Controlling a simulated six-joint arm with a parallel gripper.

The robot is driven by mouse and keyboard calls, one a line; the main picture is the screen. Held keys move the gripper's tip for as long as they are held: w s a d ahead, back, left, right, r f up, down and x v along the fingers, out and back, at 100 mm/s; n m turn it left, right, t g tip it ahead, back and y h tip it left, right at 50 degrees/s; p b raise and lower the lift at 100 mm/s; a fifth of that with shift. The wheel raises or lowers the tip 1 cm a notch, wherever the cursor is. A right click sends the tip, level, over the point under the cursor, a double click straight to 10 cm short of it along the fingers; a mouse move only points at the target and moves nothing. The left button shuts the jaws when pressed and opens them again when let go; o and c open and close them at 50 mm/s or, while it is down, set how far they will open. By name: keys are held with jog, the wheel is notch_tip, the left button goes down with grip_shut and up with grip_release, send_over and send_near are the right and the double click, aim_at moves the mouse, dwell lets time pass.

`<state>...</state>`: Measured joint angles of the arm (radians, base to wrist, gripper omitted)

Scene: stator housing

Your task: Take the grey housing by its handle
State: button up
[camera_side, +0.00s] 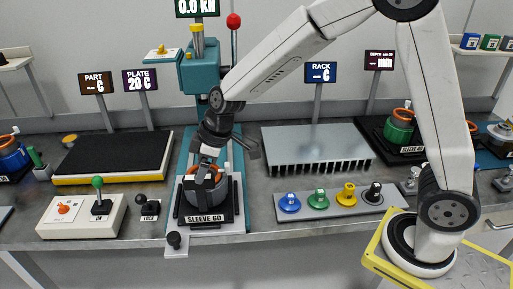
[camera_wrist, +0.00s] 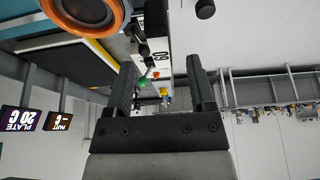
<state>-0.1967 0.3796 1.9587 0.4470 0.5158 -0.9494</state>
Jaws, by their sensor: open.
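The grey housing (camera_side: 205,192) sits upright at the front of the teal press stand, on a black base labelled SLEEVE 60. A copper-orange ring shows at its top. My gripper (camera_side: 208,158) is just above the housing in the side view, pointing down, and covers part of its top. I cannot make out the handle clearly there. In the wrist view, my gripper (camera_wrist: 163,75) has its two dark fingers wide apart with nothing held between them. An orange ring around a grey bore, seemingly the housing's top (camera_wrist: 88,10), is cut off at the upper left, outside the fingers.
The teal press (camera_side: 200,72) rises behind the housing. A lever box (camera_side: 85,220) and a black-topped plate (camera_side: 112,155) stand to the left. A finned grey rack (camera_side: 315,147) and a strip of coloured knobs (camera_side: 340,200) lie to the right. A black knob (camera_side: 174,240) is in front.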

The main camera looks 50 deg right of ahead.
aim_at(197, 187)
jog(key=shift+f, duration=0.15)
jog(key=shift+x, duration=2.6)
grip_shut()
